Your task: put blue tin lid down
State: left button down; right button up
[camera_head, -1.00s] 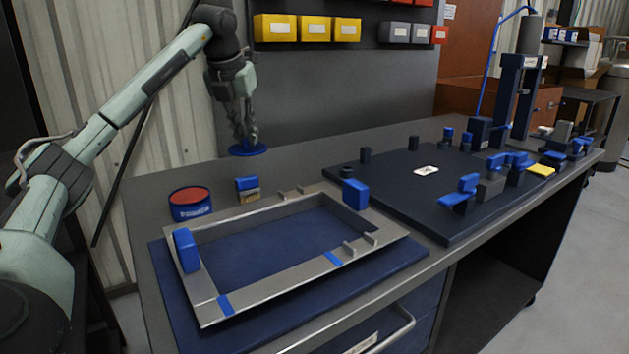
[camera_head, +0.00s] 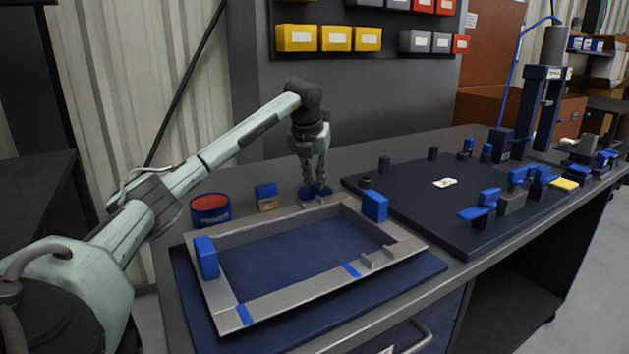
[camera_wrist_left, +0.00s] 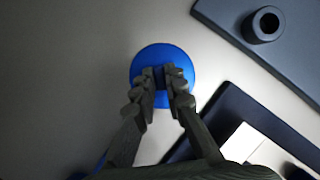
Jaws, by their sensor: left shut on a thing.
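The blue tin lid (camera_head: 327,190) is a round blue disc at the back of the bench, behind the metal frame. It also shows in the left wrist view (camera_wrist_left: 148,62) under the fingertips. My left gripper (camera_head: 314,184) points down and is shut on the lid, its fingers partly hiding it. The lid is at or very close to the bench top; I cannot tell if it touches. The tin (camera_head: 210,210), blue with a red inside or top, stands to the left on the bench. My right gripper is not in view.
A grey metal frame (camera_head: 290,308) with blue clamps lies on a blue mat (camera_head: 425,264) in front of the lid. A blue-topped block (camera_head: 266,197) stands left of the lid. A dark plate (camera_head: 400,195) with several fixtures lies to the right. Bare bench shows around the lid.

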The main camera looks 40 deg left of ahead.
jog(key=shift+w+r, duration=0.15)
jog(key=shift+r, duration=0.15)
pick_arm(q)
jog(key=shift+f, duration=0.1)
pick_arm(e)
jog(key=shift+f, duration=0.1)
pick_arm(q)
jog(key=c, duration=1.6)
grip_release()
